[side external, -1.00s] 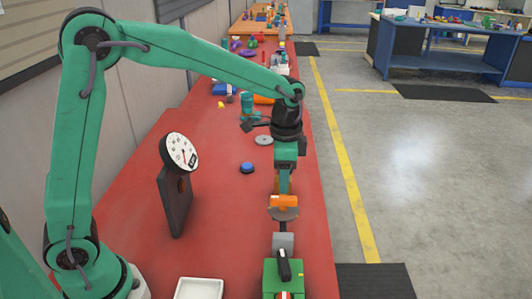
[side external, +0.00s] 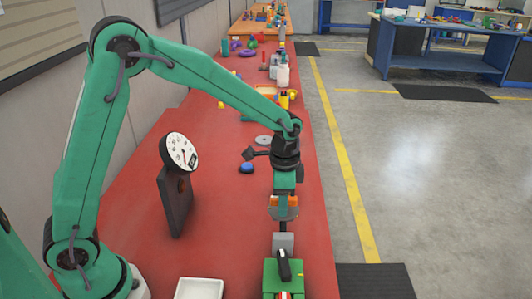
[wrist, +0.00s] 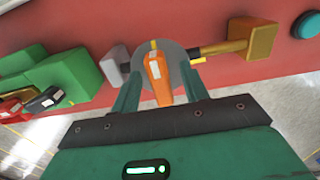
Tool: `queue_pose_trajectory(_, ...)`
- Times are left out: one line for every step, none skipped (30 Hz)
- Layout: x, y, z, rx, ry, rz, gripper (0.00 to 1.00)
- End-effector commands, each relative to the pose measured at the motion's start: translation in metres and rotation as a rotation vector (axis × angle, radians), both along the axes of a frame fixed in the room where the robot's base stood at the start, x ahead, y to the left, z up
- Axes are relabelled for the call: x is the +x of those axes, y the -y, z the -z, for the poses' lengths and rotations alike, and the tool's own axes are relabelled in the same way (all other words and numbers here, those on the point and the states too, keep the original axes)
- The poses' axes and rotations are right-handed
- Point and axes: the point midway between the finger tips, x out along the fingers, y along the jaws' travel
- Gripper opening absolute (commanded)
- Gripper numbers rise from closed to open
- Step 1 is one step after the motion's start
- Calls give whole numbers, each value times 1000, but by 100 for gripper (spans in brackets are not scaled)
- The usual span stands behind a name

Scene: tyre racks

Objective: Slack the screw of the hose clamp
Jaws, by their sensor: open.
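An orange handle-like piece (wrist: 153,68) stands on a round grey disc (wrist: 176,60) in the wrist view. The orange piece also shows in the side view (side external: 274,201), partly hidden by my fingers. I cannot tell for sure which part is the clamp's screw. My gripper (wrist: 160,70) is open, with one finger on each side of the orange piece and a gap visible beside it. In the side view my gripper (side external: 284,196) points down over the disc from above.
In the wrist view a gold block (wrist: 253,37) on a shaft lies right of the disc. A grey block (wrist: 117,66) and a green block (wrist: 68,74) lie left. A gauge (side external: 180,152) on a dark stand, a blue button (side external: 246,168) and a white tray (side external: 199,289) stand on the red bench.

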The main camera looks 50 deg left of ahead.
Motion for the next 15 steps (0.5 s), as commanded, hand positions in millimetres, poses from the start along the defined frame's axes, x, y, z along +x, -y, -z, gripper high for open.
queue_pose_trajectory(0,0,2,0,-1,0,45)
queue_pose_trajectory(0,0,3,0,-1,0,45)
queue_pose_trajectory(0,0,4,0,0,0,45)
queue_pose_trajectory(0,0,4,0,0,0,45)
queue_pose_trajectory(0,0,4,0,0,0,45)
queue_pose_trajectory(0,0,4,0,0,0,45)
queue_pose_trajectory(0,0,4,0,0,0,45)
queue_pose_trajectory(0,0,4,0,0,0,45)
queue_pose_trajectory(0,0,4,0,0,0,45)
queue_pose_trajectory(0,0,4,0,0,0,45)
queue_pose_trajectory(0,0,4,0,0,0,45)
queue_pose_trajectory(0,0,4,0,0,0,39)
queue_pose_trajectory(0,0,4,0,0,0,33)
queue_pose_trajectory(0,0,4,0,0,0,27)
queue_pose_trajectory(0,0,4,0,0,0,19)
